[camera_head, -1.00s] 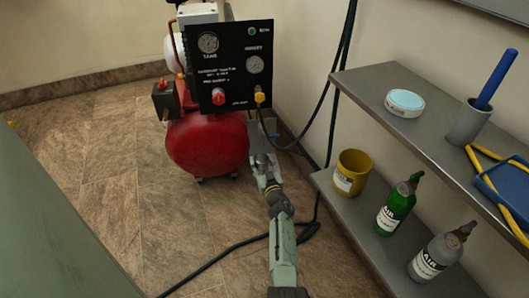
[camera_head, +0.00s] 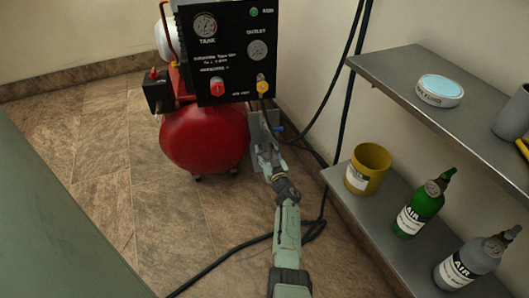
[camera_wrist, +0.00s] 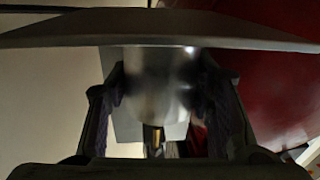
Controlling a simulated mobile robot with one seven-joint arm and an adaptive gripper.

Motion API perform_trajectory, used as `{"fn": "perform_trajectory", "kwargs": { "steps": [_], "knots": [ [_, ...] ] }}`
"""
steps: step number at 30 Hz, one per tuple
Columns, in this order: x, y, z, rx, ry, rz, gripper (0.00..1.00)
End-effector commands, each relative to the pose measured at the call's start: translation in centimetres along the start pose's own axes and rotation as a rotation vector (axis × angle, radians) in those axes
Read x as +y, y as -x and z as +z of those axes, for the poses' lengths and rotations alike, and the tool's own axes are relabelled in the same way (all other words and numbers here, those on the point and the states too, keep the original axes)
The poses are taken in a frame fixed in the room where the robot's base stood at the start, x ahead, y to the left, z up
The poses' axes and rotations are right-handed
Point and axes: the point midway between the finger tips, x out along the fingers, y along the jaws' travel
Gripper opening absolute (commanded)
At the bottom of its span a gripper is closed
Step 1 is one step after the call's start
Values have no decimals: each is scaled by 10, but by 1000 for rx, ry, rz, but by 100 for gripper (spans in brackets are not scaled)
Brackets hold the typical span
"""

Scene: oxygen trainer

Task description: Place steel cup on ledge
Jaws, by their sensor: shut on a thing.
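My gripper (camera_head: 267,160) reaches low beside the red compressor, near a grey metal bracket (camera_head: 259,124) that may be the ledge. In the wrist view my gripper (camera_wrist: 162,95) is shut on a shiny steel cup (camera_wrist: 155,75) between its two dark fingers. A wide grey plate (camera_wrist: 60,30) crosses the top of the wrist view, and the cup shows just below its edge; I cannot tell whether they touch. The cup is too small and hidden to make out in the head view.
The red compressor tank (camera_head: 203,138) with its black gauge panel (camera_head: 228,55) stands close by. A black hose (camera_head: 225,252) lies on the floor. At right, a lower shelf (camera_head: 362,222) holds a yellow cup (camera_head: 368,168) and bottles. Floor at left is clear.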

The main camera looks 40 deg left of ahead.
Motion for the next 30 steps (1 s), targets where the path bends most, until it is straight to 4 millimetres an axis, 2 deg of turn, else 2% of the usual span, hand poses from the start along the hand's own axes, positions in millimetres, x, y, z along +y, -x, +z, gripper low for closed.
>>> {"fn": "perform_trajectory", "kwargs": {
  "steps": [11, 12, 21, 30],
  "knots": [
    [1, 0, 4, 1, 0, 0, 20],
    [1, 0, 4, 1, 0, 0, 49],
    [0, 0, 3, 1, 0, 0, 68],
    [0, 0, 1, 1, 0, 0, 68]
  ]
}}
